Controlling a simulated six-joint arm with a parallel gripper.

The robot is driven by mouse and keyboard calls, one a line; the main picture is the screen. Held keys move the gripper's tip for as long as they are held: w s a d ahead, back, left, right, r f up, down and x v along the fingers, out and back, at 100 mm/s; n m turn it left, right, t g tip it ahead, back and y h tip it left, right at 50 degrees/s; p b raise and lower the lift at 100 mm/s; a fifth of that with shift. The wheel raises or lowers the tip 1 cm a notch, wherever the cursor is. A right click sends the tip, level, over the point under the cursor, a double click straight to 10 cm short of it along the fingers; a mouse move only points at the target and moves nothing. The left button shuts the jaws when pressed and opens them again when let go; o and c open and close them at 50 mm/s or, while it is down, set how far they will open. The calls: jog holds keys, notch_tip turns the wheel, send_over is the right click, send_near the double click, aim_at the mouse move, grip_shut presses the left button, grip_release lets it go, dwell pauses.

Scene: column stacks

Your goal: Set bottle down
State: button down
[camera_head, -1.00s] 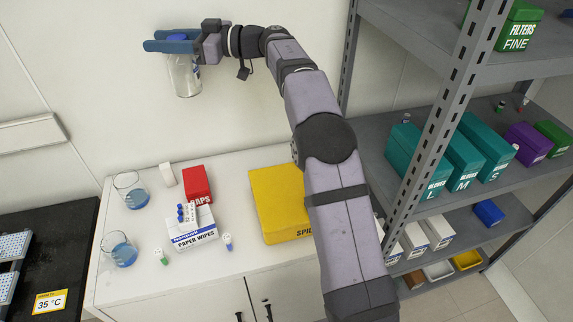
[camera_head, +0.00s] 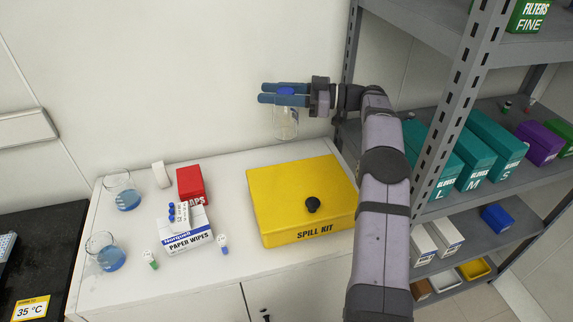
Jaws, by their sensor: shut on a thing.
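A clear glass bottle (camera_head: 285,125) with a blue cap (camera_head: 287,91) hangs upright in my gripper (camera_head: 284,93). The blue fingers are shut on it near its top, one on each side. In the picture, the bottle is above the back part of the yellow spill kit box (camera_head: 270,205), near the wall. The bottle's lower end appears to be clear of the box, but the exact height is hard to tell.
The white bench (camera_head: 120,235) holds two beakers of blue liquid (camera_head: 127,199), a red box (camera_head: 190,184), a paper wipes box (camera_head: 187,236) and small vials (camera_head: 222,246). A black knob (camera_head: 312,204) is on the spill kit. A grey metal shelf (camera_head: 440,207) stands at right.

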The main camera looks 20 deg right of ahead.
aim_at(285, 109)
jog(key=shift+f+p, duration=0.65)
jog(key=shift+f, duration=4.55)
jog(key=c, duration=1.2)
grip_release()
jog(key=shift+d, duration=0.1)
jog(key=b+v, duration=0.1)
jog(key=v, duration=0.2)
jog(key=shift+d+b, duration=0.15)
jog(key=shift+b, duration=0.25)
jog(key=r, duration=0.5)
jog(key=shift+a+r, duration=0.25)
jog(key=shift+r, duration=0.9)
